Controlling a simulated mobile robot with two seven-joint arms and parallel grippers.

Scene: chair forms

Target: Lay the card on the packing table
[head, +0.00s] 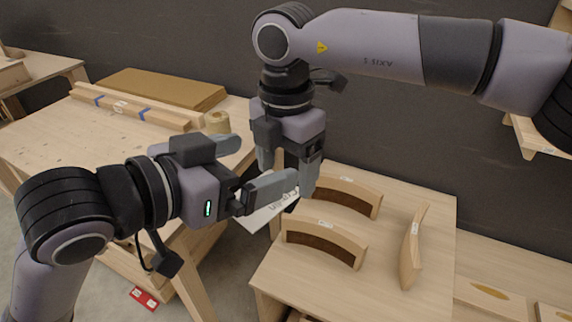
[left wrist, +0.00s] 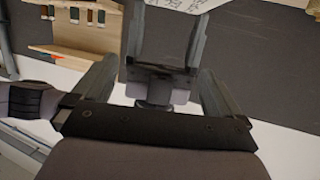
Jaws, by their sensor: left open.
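The white card (head: 262,214), with dark writing, shows tilted behind and below my left gripper's finger. It also shows at the top of the left wrist view (left wrist: 185,4). My left gripper (head: 256,166) is open, its fingers pointing right in front of the card and the right gripper. My right gripper (head: 290,170) points down, its fingertips close to the card's upper edge. The left finger covers part of this, so I cannot tell whether it grips the card. The packing table (head: 55,137) is the light wooden one at left.
The packing table bears a brown board stack (head: 165,88), tape-bound strips (head: 125,107) and a twine roll (head: 217,121); its front left is bare. Curved wooden forms (head: 325,238) stand on another table (head: 400,215) at right. A red item (head: 144,298) lies on the floor.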

